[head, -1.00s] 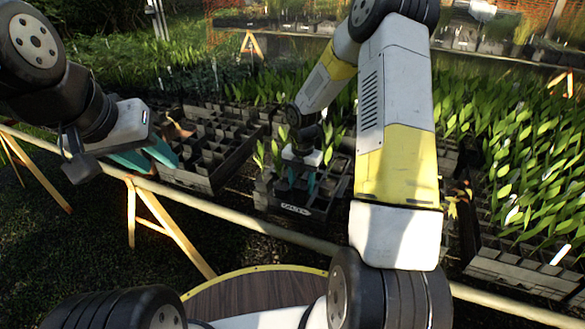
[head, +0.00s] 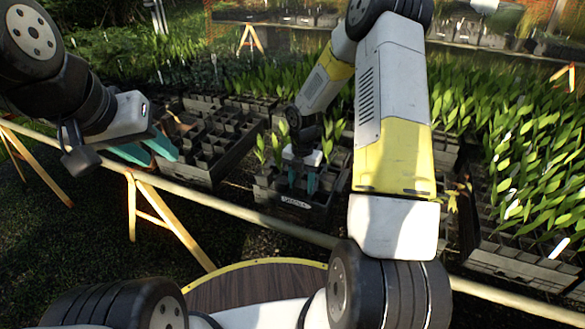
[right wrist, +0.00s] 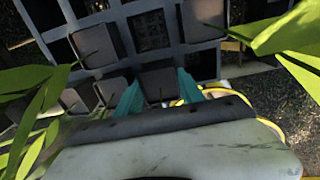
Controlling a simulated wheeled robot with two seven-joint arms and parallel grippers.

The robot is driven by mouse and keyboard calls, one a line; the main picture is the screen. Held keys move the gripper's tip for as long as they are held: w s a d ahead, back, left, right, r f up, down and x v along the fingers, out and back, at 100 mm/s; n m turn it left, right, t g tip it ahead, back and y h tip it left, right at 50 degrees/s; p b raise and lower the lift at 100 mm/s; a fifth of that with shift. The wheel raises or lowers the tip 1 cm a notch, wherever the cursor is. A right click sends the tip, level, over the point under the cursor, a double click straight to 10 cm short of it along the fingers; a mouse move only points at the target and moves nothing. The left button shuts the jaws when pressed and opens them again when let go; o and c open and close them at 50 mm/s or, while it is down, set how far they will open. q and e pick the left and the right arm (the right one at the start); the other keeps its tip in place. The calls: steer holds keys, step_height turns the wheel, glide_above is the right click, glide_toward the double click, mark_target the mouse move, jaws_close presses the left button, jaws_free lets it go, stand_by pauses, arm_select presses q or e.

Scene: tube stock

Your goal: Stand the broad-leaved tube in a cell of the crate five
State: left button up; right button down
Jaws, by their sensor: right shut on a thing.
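A black crate (head: 268,196) with a white label (head: 296,203) on its front, too small to read surely, stands at mid-bench and also shows in the right wrist view (right wrist: 183,55). My right gripper (head: 301,184) is low over its cells. It is shut on a dark tube (right wrist: 158,82), seen between the teal fingers (right wrist: 158,96) in the right wrist view. Its base is hidden. Broad green leaves (head: 280,138) stand beside the gripper; I cannot tell which belong to the held tube. My left gripper (head: 152,149) is open and empty, left of the crates.
A grey crate (head: 200,172) with mostly empty cells stands to the left. A crate full of leafy plants (head: 525,268) stands at the right. More plants crowd behind. A pale rail (head: 235,215) runs along the bench front.

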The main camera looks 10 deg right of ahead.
steer(key=shift+f, duration=0.2)
steer(key=c, duration=0.7)
jaws_free()
steer(key=shift+o, duration=0.2)
step_height(320, 180, up, 8)
steer(key=shift+f, duration=0.2)
steer(key=shift+d, duration=0.1)
